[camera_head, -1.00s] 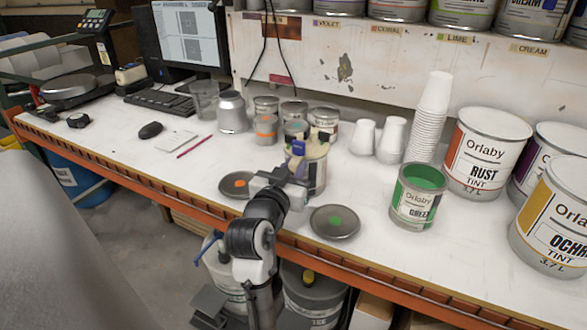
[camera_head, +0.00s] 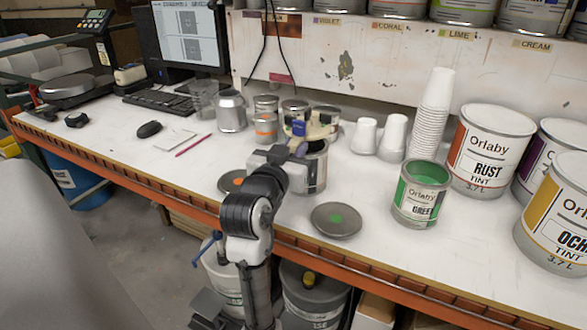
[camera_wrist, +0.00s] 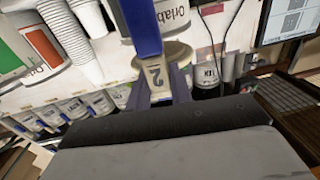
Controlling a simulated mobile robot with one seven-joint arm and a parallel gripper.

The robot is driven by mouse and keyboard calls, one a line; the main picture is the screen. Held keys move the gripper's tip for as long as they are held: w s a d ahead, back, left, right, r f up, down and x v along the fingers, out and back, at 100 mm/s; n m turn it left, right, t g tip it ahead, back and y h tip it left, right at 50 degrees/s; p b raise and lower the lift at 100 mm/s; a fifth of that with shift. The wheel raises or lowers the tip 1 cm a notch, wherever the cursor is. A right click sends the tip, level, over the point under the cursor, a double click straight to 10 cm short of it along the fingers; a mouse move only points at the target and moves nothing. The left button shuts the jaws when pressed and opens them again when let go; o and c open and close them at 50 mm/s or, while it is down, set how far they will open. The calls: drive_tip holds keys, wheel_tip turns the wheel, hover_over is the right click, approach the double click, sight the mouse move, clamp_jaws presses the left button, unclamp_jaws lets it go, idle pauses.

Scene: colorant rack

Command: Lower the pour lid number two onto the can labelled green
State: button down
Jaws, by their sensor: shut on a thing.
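The can labelled green (camera_head: 410,204) stands open at right of centre, with green paint (camera_head: 426,172) showing inside. My gripper (camera_head: 301,132) is left of it, raised over a grey metal can (camera_head: 315,170). It is shut on a cream pour lid (camera_head: 318,126), held above that can; my arm partly hides both. In the wrist view the lid carries a tag with the number 2 (camera_wrist: 155,75), beside a blue part (camera_wrist: 140,25).
A flat grey lid with a green dot (camera_head: 335,221) lies between my arm and the green can. Stacked white cups (camera_head: 433,115) and large tint cans, including the rust can (camera_head: 487,150), stand behind and right. Small cans (camera_head: 264,125) stand behind my gripper.

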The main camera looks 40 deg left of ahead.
drive_tip(key=shift+s+d+r+b, duration=0.1)
drive_tip(key=shift+d+r+b, duration=0.05)
drive_tip(key=shift+r+b, duration=0.9)
drive_tip(key=shift+r+p, duration=2.6)
drive_tip(key=shift+r, duration=0.85)
